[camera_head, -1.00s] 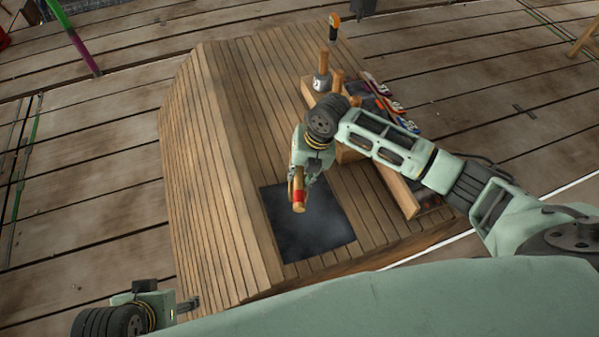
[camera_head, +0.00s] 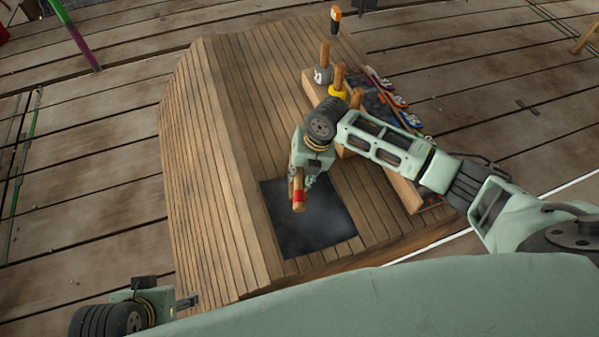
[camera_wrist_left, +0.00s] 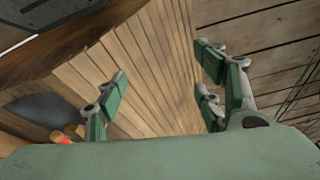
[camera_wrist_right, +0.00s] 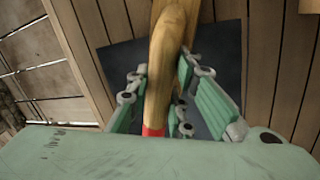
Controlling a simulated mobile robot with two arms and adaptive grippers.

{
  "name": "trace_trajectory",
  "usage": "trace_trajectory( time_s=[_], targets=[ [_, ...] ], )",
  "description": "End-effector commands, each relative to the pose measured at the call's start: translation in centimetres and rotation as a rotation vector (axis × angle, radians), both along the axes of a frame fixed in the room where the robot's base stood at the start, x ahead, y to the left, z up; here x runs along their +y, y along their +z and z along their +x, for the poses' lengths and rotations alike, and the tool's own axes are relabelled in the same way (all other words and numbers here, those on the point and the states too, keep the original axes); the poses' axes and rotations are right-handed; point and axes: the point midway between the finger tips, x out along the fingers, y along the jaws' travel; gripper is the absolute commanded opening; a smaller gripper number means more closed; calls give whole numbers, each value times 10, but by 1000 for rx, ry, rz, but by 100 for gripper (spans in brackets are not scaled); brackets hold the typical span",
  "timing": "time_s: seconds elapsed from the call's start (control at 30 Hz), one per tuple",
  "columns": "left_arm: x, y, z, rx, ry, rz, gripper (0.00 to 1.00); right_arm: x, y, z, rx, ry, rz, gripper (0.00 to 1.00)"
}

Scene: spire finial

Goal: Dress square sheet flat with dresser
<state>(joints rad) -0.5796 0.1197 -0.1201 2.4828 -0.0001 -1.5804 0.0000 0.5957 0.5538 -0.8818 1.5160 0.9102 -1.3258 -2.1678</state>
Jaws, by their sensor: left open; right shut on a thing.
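The dark grey square sheet (camera_head: 305,228) lies on the boarded slope near its front edge. It also shows in the left wrist view (camera_wrist_left: 42,110) and behind the tool in the right wrist view (camera_wrist_right: 222,60). My right gripper (camera_head: 300,178) is shut on the dresser (camera_head: 298,195), a wooden tool with a red band, held over the sheet's upper part. The right wrist view shows the dresser's wooden body (camera_wrist_right: 165,65) between the fingers. Whether it touches the sheet cannot be told. My left gripper (camera_head: 188,303) is open and empty at the front left, away from the sheet.
A wooden rack (camera_head: 402,187) to the right of the sheet holds several tools, including a grey-headed one (camera_head: 323,75) and a yellow-collared one (camera_head: 338,90). An orange-and-black tool (camera_head: 335,18) stands at the slope's top. The left boards (camera_head: 205,190) are clear.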

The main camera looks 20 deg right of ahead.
Motion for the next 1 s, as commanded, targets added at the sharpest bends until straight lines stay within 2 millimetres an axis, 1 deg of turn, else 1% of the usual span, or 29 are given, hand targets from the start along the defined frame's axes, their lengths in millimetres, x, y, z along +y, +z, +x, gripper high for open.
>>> trace_trajectory(
  time_s=[0.17,0.23,0.3,0.37,0.43,0.5,1.0],
  targets=[
    [0,0,0,0,0,0,63,0,1,0,-1,0,1,0],
    [0,3,0,0,0,0,63,0,4,1,-2,0,0,0],
    [0,7,1,1,0,0,63,-1,12,1,-2,0,0,0],
    [0,1,3,14,-1,2,63,-1,20,0,-2,0,0,0],
    [-1,0,6,19,-2,2,63,-1,30,0,-2,0,0,0],
    [-1,-14,8,22,-2,1,63,-1,26,-1,-1,0,1,0],
    [-4,-73,15,51,-6,3,63,-2,42,-1,-2,0,0,0]
  ],
)
